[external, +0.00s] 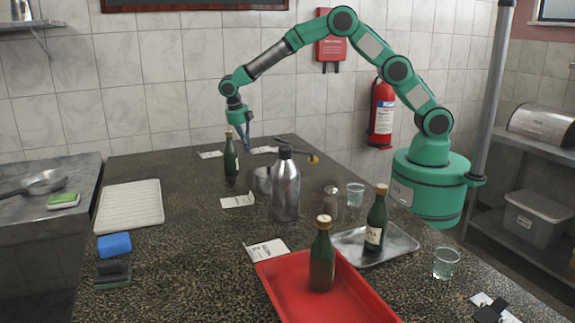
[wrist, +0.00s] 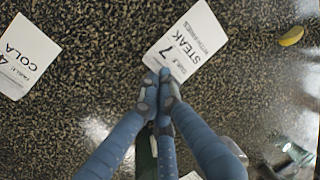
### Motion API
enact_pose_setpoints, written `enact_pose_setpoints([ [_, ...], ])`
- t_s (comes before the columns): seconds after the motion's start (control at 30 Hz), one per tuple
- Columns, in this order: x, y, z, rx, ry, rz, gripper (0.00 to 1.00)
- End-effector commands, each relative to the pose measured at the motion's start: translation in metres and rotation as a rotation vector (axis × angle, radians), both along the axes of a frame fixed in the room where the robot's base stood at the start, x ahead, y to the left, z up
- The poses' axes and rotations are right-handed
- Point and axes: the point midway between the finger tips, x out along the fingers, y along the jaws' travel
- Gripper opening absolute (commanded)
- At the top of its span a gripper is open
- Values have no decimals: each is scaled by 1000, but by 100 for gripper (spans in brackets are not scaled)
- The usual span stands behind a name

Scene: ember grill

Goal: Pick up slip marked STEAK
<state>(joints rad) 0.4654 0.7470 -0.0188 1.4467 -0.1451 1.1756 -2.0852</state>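The slip marked STEAK (wrist: 190,38) is a white card with dark print, "TABLE 7" and a smaller line, at the top middle of the wrist view. In the external view, the white slip (external: 265,150) beside my gripper at the counter's far end appears to be this one. My gripper (wrist: 161,82) has blue-grey fingers, their tips drawn close together at the slip's near edge. I cannot tell whether they pinch that edge. The slip appears to lie flat. My gripper (external: 247,146) points down close to the counter in the external view.
A COLA slip (wrist: 25,58) lies left in the wrist view. A green bottle (external: 231,160) stands near my gripper. A yellow wedge (wrist: 291,36) is to the right.

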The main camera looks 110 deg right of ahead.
Motion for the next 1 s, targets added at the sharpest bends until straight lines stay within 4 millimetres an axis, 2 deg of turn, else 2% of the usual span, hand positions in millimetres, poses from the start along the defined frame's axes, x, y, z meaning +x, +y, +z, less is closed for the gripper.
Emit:
enact_pose_setpoints([
  [0.2, -33, 18, 5, 0, 0, 0, 0],
  [0.5, -73, 40, 9, 0, 0, 0, 0],
  [0.7, -90, 49, 10, 0, 0, 0, 0],
  [1.0, -100, 54, 10, 0, 0, 0, 0],
])
